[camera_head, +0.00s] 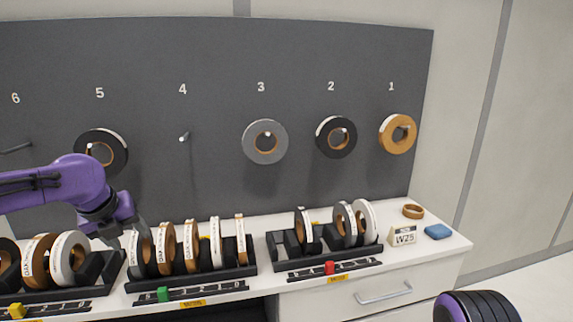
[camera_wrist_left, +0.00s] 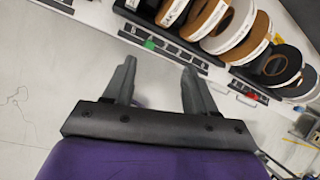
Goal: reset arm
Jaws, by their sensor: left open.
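My left arm comes in from the left in the head view, purple with a dark wrist. My left gripper (camera_head: 136,240) is by the left end of the middle rack (camera_head: 200,280), and white and brown rolls partly hide or overlap its tips. In the left wrist view, my left gripper (camera_wrist_left: 158,68) shows two dark fingers spread apart with nothing between them. The rolls (camera_wrist_left: 205,25) in a rack lie beyond the fingertips. My right gripper is not in view; a purple and black part of my own body shows at the lower right of the head view.
Racks of banding rolls stand along the white counter (camera_head: 445,247). Rolls hang on numbered pegs of the grey board (camera_head: 215,60); peg 4 (camera_head: 184,137) is bare. A brown ring (camera_head: 413,211), a number sign (camera_head: 404,236) and a blue block (camera_head: 438,232) sit at the right end.

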